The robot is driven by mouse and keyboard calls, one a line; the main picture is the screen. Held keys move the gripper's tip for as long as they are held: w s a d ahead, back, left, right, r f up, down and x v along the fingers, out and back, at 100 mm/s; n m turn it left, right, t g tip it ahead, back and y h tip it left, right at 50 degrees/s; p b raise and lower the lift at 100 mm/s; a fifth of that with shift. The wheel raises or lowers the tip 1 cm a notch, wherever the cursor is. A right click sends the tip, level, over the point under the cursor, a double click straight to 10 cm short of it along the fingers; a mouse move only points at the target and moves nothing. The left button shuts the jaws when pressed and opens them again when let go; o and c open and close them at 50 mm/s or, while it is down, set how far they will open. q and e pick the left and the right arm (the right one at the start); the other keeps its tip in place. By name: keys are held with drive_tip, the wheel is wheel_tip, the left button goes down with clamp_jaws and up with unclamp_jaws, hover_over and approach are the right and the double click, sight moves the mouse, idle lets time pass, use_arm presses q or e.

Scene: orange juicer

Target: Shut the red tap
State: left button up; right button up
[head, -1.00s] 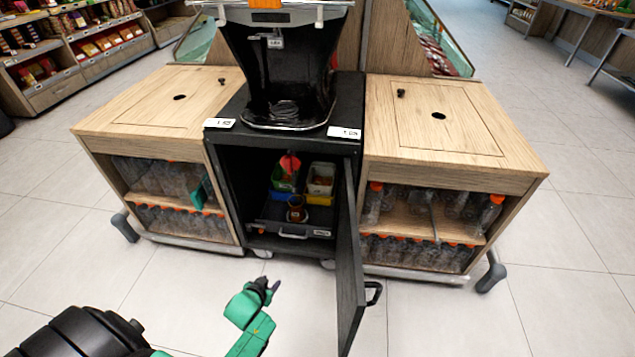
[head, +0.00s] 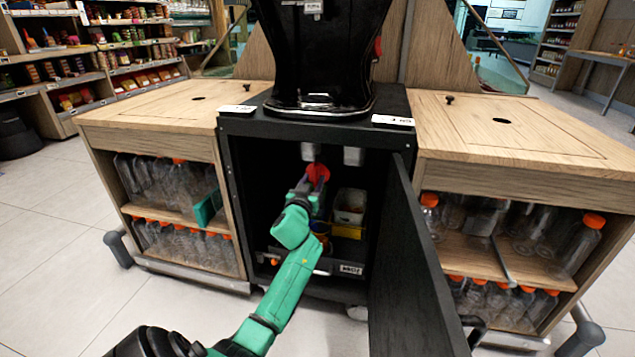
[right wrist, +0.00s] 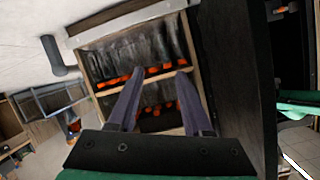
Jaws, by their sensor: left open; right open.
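The red tap (head: 318,172) is a small red piece inside the open black cabinet (head: 257,165), high up under the juicer. My left gripper (head: 306,184) reaches into the cabinet, with its fingertips right at the tap. The fingers partly cover the tap, and I cannot tell whether they touch it. The left gripper is open. My right gripper is out of the head view; in the right wrist view its two fingers (right wrist: 155,100) are spread with nothing between them.
The black cabinet door (head: 420,265) stands open to the right of my left arm. Below the tap are a yellow bin (head: 346,231) and a white container (head: 350,203). Wooden bottle cabinets (head: 150,125) (head: 510,135) flank the juicer (head: 320,60). The floor in front is free.

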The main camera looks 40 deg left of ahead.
sight(315, 176)
use_arm(q)
drive_tip(key=b+x, duration=0.1)
drive_tip(key=x, duration=0.3)
drive_tip(key=shift+w+a, duration=0.1)
drive_tip(key=shift+w, duration=0.05)
clamp_jaws()
use_arm(e)
drive_tip(key=w+r+t, duration=0.4)
drive_tip(key=w+r, duration=0.5)
drive_tip(key=r, duration=0.3)
drive_tip(key=shift+d+t+y, duration=0.35)
drive_tip(key=shift+t+y, duration=0.05)
